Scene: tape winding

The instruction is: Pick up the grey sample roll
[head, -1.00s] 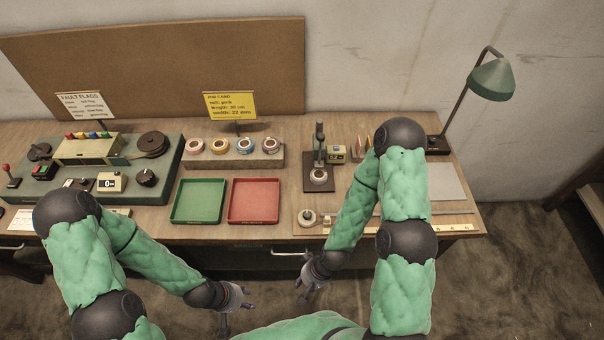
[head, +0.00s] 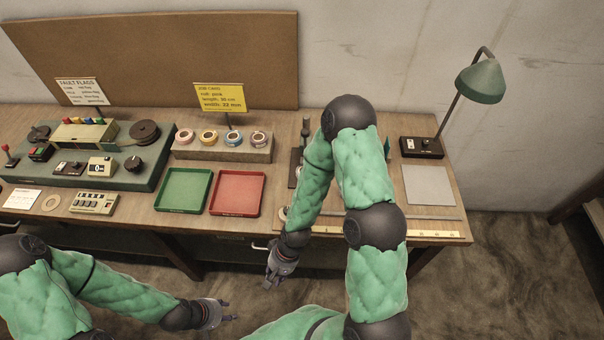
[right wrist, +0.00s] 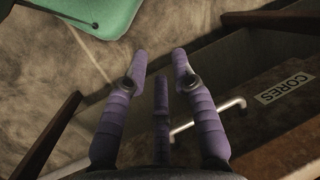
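I cannot clearly single out the grey sample roll. A pale roll (head: 283,214) shows only partly at the front of the bench, beside my right forearm. My arm also covers most of the gauge stand (head: 295,167), so any roll on it is hidden. My right gripper (head: 272,280) hangs in front of the bench edge, below the bench top. In the right wrist view its purple fingers (right wrist: 160,75) are spread with nothing between them. My left gripper (head: 228,310) is low at the front, away from the bench, its fingers apart and empty.
A rack (head: 222,150) holds several coloured rolls. A green tray (head: 183,190) and a red tray (head: 237,194) lie before it. A winding machine (head: 90,160) stands left, a lamp (head: 480,80) right. A drawer labelled CORES (right wrist: 290,110) is close to my right gripper.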

